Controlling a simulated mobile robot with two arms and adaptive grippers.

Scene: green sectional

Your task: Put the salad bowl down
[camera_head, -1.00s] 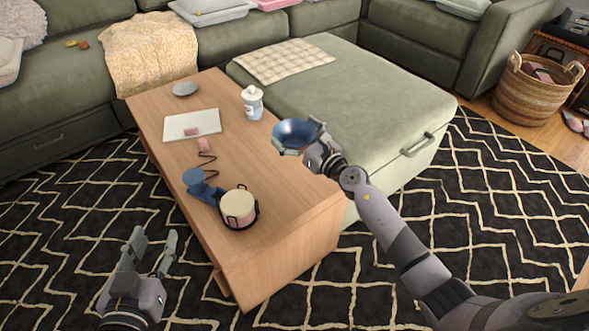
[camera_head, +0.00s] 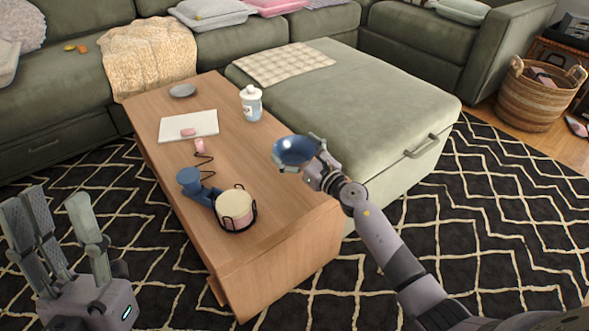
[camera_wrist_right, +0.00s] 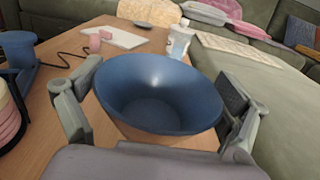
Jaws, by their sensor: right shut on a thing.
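The blue salad bowl (camera_head: 294,151) is upright at the right long edge of the wooden coffee table (camera_head: 262,222). My right gripper (camera_head: 302,160) is shut on the bowl, coming from the right. The right wrist view shows the bowl (camera_wrist_right: 158,95) between the two fingers, its inside empty. I cannot tell whether its base touches the tabletop. My left gripper (camera_head: 60,235) is open and empty, off the table's left side over the rug.
The green ottoman (camera_head: 350,110) adjoins the table's right side.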

